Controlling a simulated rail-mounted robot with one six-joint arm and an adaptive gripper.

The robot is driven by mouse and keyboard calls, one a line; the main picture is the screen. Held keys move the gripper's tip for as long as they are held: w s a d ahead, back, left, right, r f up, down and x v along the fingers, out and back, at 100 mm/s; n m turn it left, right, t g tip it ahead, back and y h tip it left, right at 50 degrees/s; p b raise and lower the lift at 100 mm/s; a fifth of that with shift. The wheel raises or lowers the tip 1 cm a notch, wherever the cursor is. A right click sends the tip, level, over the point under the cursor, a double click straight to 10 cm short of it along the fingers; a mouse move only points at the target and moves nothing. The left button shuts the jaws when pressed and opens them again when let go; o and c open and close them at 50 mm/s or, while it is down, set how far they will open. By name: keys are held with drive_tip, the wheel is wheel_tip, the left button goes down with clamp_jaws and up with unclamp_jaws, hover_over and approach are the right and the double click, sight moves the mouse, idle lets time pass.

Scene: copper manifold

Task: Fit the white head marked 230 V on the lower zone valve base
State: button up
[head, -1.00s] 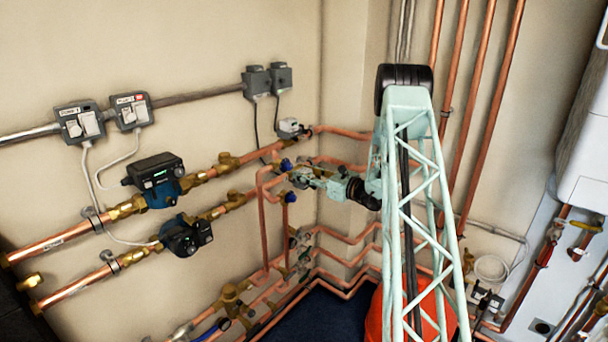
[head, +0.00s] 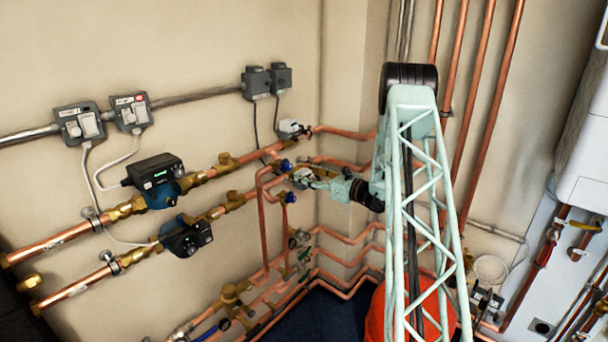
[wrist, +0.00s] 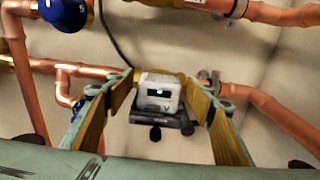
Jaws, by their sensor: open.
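The white head (wrist: 160,92) is a small box with a dark window and a letter V visible on its front; the rest of the marking is too small to read. In the wrist view it sits upright above a dark grey base part (wrist: 165,120), in line with a copper pipe. Whether it is fully seated I cannot tell. My gripper (wrist: 171,88) is open, with one yellow-padded finger on each side of the head and gaps visible. In the head view my gripper (head: 316,182) is at the lower pipe run by the corner, partly hiding the valve there.
Another white head (head: 290,127) sits on the upper pipe. Blue knobs (head: 287,164) are close to the left of my gripper, and one shows in the wrist view (wrist: 65,10). Copper pipes run above and beside it. A dark cable (wrist: 112,40) hangs behind.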

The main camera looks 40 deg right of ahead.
drive_tip(key=s+d, duration=0.1)
drive_tip(key=s, duration=0.9)
drive_tip(key=shift+d+r+p, duration=0.25)
drive_tip(key=shift+d+p, duration=0.1)
drive_tip(key=shift+d, duration=0.05)
drive_tip(key=shift+s, duration=0.1)
idle(0.4)
